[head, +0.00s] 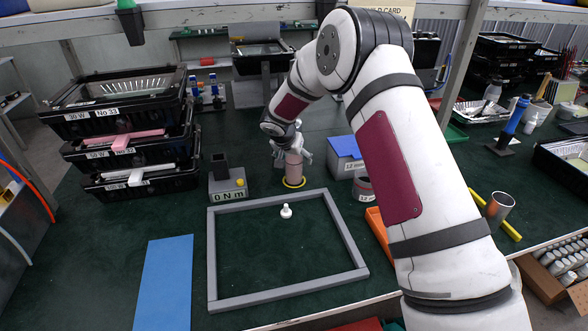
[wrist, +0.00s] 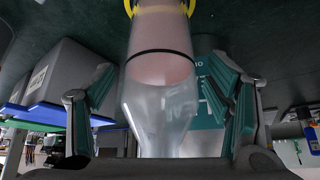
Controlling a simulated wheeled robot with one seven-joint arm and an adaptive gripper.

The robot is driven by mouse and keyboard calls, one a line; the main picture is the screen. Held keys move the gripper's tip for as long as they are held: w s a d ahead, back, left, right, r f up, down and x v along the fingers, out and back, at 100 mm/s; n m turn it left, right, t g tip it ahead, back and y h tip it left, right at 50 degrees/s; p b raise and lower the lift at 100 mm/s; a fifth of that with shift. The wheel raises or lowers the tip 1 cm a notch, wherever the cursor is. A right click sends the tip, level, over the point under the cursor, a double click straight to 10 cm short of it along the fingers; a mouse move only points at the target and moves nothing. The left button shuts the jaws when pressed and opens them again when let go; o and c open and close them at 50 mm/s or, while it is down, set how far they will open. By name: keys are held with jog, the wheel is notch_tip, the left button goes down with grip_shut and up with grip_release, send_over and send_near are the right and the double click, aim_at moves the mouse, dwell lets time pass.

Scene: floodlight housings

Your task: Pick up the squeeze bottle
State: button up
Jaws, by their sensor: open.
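The squeeze bottle (head: 294,173) stands in a yellow ring (head: 293,182) on the green table, beyond the grey frame. In the wrist view, the bottle (wrist: 160,95) is translucent with pink contents and a dark band around it. It narrows towards the camera. My gripper (head: 292,155) is at the bottle's upper part and hides some of it. In the wrist view, my gripper (wrist: 163,100) is open, with its fingers on either side of the bottle. A gap shows on the left; contact on the right cannot be told.
A grey block marked 0 Nm (head: 228,187) stands left of the bottle. A blue-lidded box (head: 345,150) and a round tin (head: 363,188) are close on the right. A grey frame (head: 290,293) lies in front, with a small white part (head: 286,212) inside it.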

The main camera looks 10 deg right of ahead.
jog(key=shift+r, duration=0.1)
grip_shut()
